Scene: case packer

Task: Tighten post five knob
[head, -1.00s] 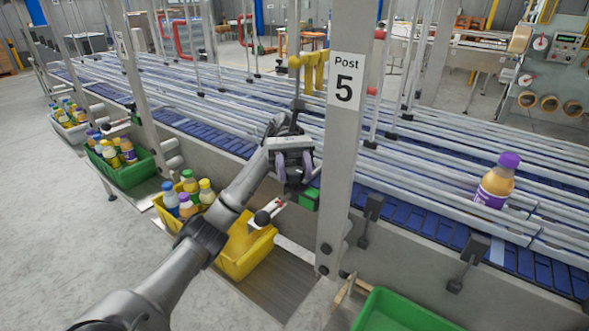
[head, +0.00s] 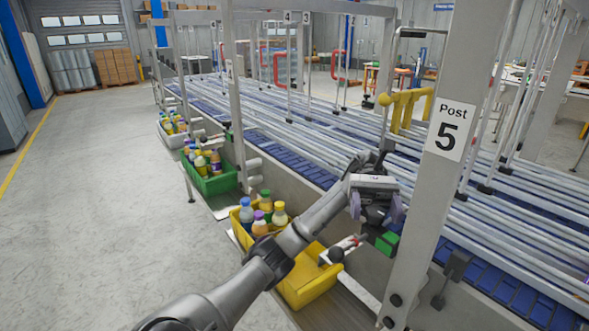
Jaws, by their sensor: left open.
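Post 5 (head: 432,190) is a grey upright with a white "Post 5" label. Black clamp-like fittings (head: 456,265) sit right of the post, low on the conveyor side. I cannot tell which of these is the post five knob. My left gripper (head: 376,212) is left of the post, below the yellow fitting and apart from it. Its two fingers are spread with nothing seen between them. A green block (head: 387,243) shows just below it. My right gripper is not in view.
A yellow bin (head: 305,290) with several bottles stands below my left arm. A green bin (head: 212,184) and a white bin (head: 172,140) stand farther along. The floor at left is clear.

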